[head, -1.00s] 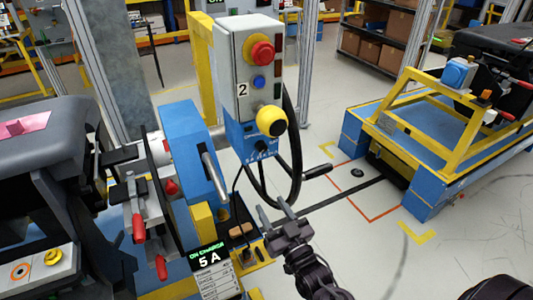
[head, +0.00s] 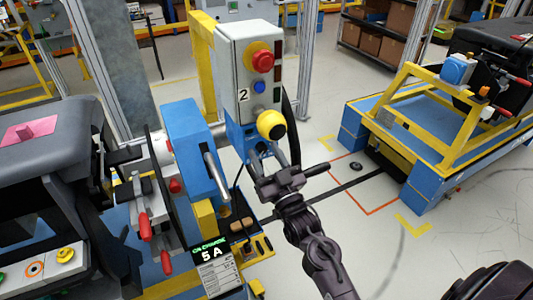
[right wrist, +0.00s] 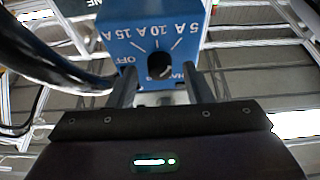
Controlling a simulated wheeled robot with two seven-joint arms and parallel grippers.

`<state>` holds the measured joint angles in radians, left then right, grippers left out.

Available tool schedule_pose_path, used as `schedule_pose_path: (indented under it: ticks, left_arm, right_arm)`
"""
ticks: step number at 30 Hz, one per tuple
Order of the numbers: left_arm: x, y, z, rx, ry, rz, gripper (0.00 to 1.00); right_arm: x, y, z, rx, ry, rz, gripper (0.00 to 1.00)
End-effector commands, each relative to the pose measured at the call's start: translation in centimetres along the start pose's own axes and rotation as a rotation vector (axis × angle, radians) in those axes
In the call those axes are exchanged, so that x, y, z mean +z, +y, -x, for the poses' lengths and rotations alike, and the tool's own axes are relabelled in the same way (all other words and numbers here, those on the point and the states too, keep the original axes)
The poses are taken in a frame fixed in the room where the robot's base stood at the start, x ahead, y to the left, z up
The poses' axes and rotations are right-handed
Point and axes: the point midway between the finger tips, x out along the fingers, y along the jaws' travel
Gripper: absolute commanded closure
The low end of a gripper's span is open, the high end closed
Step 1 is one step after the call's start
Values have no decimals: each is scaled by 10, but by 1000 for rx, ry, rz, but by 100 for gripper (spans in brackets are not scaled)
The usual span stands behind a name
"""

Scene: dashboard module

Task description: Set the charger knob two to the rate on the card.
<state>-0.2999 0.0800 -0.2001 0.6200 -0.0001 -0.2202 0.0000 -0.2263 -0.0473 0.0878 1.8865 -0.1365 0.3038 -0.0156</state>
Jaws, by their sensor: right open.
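The card (head: 212,256) at the bottom of the head view reads "5 A" under a green "ON CHARGE" line, with small rows below. The blue charger box (right wrist: 152,32) fills the upper middle of the right wrist view, with marks for OFF, 5 A, 10 A and 15 A. Its dark round knob (right wrist: 160,66) shows between my fingers; its setting is unclear. In the head view the box sits under the grey post head marked 2 (head: 243,95), and my gripper hides the knob. My right gripper (head: 266,158) is open just in front of it. My left gripper is not in view.
A red button (head: 262,61), a blue button (head: 260,87) and a yellow knob (head: 271,124) are on the grey post head, just above my right gripper. A black cable hangs beside the box. A blue and yellow cart (head: 440,130) stands right, with open floor between.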

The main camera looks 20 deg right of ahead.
Motion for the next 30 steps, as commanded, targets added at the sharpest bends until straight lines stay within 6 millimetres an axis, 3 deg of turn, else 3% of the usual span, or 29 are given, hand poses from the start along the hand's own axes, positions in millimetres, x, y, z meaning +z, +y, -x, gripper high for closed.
schedule_pose_path:
  ticks: [5,15,30]
  left_arm:
    - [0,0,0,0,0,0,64]
    - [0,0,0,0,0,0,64]
    - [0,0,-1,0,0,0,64]
  right_arm:
    - [0,0,0,0,0,0,56]
    - [0,0,0,0,0,0,98]
    - [0,1,0,-64,0,145,99]
